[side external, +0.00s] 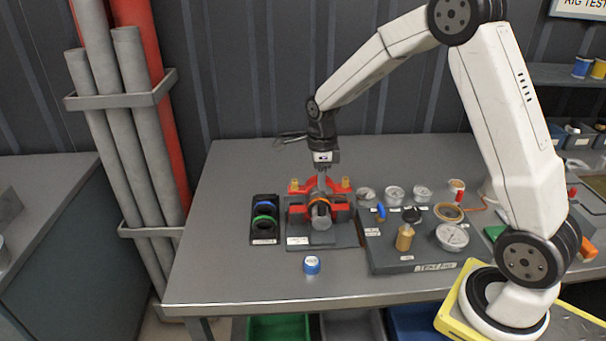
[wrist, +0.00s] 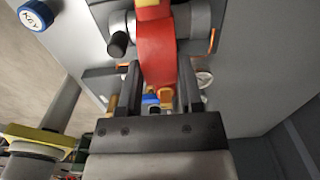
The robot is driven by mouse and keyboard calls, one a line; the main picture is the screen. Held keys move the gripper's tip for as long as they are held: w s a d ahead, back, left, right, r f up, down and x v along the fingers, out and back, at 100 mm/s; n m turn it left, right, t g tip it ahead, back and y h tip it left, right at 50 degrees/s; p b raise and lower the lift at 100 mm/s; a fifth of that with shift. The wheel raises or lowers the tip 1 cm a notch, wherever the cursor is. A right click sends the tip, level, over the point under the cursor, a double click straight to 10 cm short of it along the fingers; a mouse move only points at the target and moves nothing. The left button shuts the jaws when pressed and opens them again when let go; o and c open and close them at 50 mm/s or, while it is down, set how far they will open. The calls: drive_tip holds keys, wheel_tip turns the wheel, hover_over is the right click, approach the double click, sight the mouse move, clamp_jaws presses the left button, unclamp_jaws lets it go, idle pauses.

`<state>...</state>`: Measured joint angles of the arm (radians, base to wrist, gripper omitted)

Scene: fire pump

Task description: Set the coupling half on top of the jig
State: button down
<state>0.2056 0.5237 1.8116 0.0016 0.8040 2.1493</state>
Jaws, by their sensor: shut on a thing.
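My gripper (side external: 322,180) points down over the jig and is shut on the red coupling half (side external: 306,188), which has brass-coloured fittings at both ends. In the wrist view, the red coupling half (wrist: 156,55) stands between my two fingers (wrist: 160,85). Below it, the jig (side external: 345,237) is a dark plate with red blocks (side external: 341,211) and a grey pipe (side external: 322,222). The pipe also shows in the wrist view (wrist: 194,22).
A black holder (side external: 265,228) with blue and green rings stands left of the jig. A grey panel (side external: 400,262) with gauges and small parts is close on the right. The table's left side is clear.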

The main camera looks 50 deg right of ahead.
sight(319, 199)
drive_tip(key=shift+f, duration=1.55)
drive_tip(key=shift+f, duration=1.1)
idle(1.8)
drive_tip(key=c, duration=0.6)
unclamp_jaws()
drive_tip(key=shift+r, duration=0.2)
drive_tip(key=shift+r, duration=0.35)
drive_tip(key=shift+r, duration=0.35)
drive_tip(key=shift+r, duration=0.7)
drive_tip(key=shift+r, duration=0.2)
